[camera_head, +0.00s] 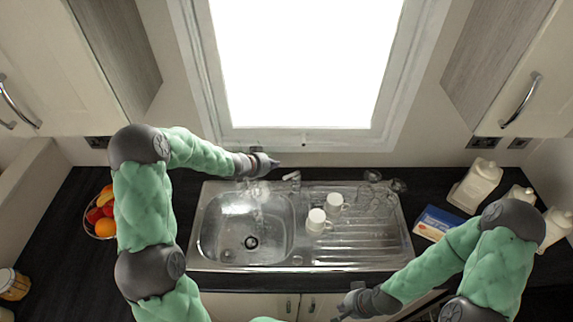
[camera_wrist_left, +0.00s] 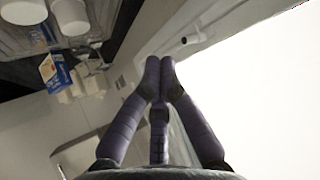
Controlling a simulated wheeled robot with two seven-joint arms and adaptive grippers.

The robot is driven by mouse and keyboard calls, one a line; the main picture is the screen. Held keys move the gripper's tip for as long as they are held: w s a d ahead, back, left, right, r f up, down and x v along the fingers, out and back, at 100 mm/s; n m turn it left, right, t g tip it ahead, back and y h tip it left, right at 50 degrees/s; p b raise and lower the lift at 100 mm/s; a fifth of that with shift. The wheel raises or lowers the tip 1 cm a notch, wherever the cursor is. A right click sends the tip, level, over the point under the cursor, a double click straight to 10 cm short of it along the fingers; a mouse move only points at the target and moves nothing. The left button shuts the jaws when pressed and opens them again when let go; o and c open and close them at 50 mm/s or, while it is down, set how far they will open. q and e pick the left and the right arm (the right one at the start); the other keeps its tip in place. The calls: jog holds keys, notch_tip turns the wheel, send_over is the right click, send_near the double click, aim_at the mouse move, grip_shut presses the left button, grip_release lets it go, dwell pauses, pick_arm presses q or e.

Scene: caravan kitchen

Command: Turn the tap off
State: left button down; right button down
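The metal sink (camera_head: 218,222) with its drainer is set in the dark counter under the window. A small metal tap part (camera_head: 292,177) shows at its back edge; which way it is turned is too small to tell. A pale, shiny patch at the back of the basin is unclear, so I cannot tell if water runs. My left gripper (camera_head: 272,163) is above the back edge, just left of the tap part. In the left wrist view its fingertips (camera_wrist_left: 160,66) meet with nothing between them. My right gripper (camera_head: 345,312) is low, in front of the counter; its fingers are unclear.
Two white mugs (camera_head: 318,221) and several clear glasses (camera_head: 372,200) stand on the drainer. A blue box (camera_head: 437,223) and white canisters (camera_head: 476,184) stand to the right. A fruit bowl (camera_head: 103,217) is at the left. The window (camera_head: 303,65) is close behind my left gripper.

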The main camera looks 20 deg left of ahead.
pick_arm(q)
send_over(284, 177)
jog(key=w+d, duration=0.1)
jog(key=w, duration=0.1)
notch_tip(284, 177, down, 6)
jog(key=shift+s+f+p, duration=0.1)
jog(key=shift+f+p, duration=0.05)
jog(key=shift+p, duration=0.2)
jog(key=shift+s+a+f, duration=0.15)
jog(key=shift+s+f, duration=0.05)
jog(key=shift+f, duration=0.35)
jog(key=shift+s+a+f, duration=0.1)
jog(key=shift+s+f, duration=0.1)
jog(key=shift+f, duration=0.3)
jog(key=shift+s+a+f, duration=0.15)
jog(key=shift+s+f, duration=0.25)
jog(key=shift+f, duration=0.3)
